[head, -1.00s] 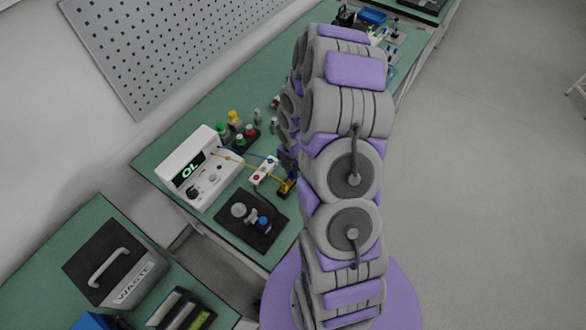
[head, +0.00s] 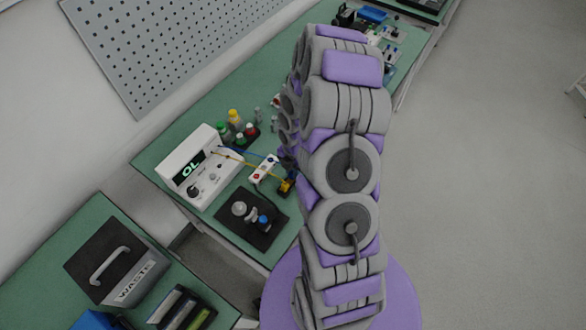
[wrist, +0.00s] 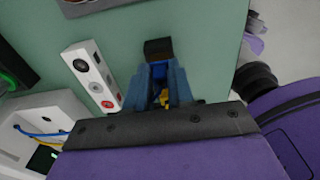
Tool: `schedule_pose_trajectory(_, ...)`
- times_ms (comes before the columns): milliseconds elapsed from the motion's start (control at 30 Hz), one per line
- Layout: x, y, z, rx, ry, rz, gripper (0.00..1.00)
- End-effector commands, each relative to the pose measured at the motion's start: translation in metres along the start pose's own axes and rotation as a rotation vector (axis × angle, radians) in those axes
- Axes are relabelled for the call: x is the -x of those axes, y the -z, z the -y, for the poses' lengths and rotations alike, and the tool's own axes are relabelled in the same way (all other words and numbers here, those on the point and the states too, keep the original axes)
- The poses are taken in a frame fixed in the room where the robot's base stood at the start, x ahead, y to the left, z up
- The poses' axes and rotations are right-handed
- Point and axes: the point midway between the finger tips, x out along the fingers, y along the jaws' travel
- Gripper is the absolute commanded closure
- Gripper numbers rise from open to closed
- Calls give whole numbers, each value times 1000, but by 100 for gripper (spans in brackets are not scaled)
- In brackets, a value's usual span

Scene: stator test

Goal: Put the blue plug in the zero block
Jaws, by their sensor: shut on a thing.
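The zero block (head: 264,169) is a small white bar on the green bench, right of the meter. In the wrist view the zero block (wrist: 90,75) lies tilted left of my gripper, with a row of round sockets, one ringed red. My gripper (wrist: 160,80) points at the bench, its fingers shut on a blue piece (wrist: 158,72) that I take for the blue plug. A black part (wrist: 158,48) shows beyond the fingertips. The plug is apart from the block in this view. In the head view my arm hides most of the gripper.
The white meter (head: 200,168) reads OL; blue and yellow leads run from it towards my gripper. A black mat (head: 250,220) with grey and blue parts lies in front. Small bottles (head: 235,125) stand behind. A waste bin (head: 115,262) is at lower left.

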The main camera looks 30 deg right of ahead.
Motion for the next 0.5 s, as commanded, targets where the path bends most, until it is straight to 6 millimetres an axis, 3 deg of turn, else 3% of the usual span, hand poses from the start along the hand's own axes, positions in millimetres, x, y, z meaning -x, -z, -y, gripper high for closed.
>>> schedule_pose_trajectory(500,-5,0,0,0,0,0,100)
